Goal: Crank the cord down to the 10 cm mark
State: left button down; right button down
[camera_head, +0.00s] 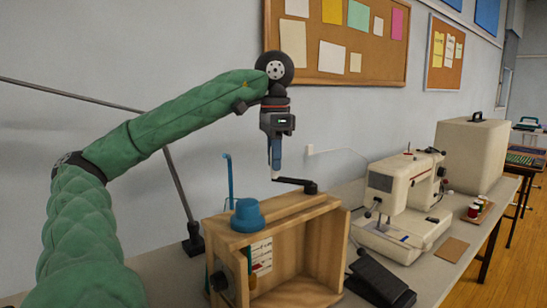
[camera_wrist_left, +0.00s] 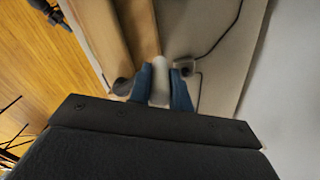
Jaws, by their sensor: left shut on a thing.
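My left gripper (camera_head: 276,165) points straight down above the wooden box, its blue fingers shut on the pale upright handle of the crank. In the left wrist view, the pale handle (camera_wrist_left: 160,82) sits between the two fingers. The black crank arm (camera_head: 296,184) runs from the handle to the right, to a pivot on the box's top. The open-fronted wooden box (camera_head: 290,212) stands on the table. A card with print (camera_head: 261,257) shows inside it; its marks are too small to read. I cannot make out the cord. My right gripper is not in view.
A blue cap-shaped thing (camera_head: 248,216) sits on the box's front left top. A black pedal (camera_head: 380,280) lies right of the box. A white sewing machine (camera_head: 398,200) and a beige case (camera_head: 472,153) stand farther right. A wall is behind.

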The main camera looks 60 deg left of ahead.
pick_arm(q)
jog(key=shift+w+a+m, duration=0.1)
jog(key=shift+w+m, duration=0.1)
jog(key=shift+m, duration=0.2)
jog(key=shift+f, duration=0.1)
jog(key=c, duration=1.3)
grip_release()
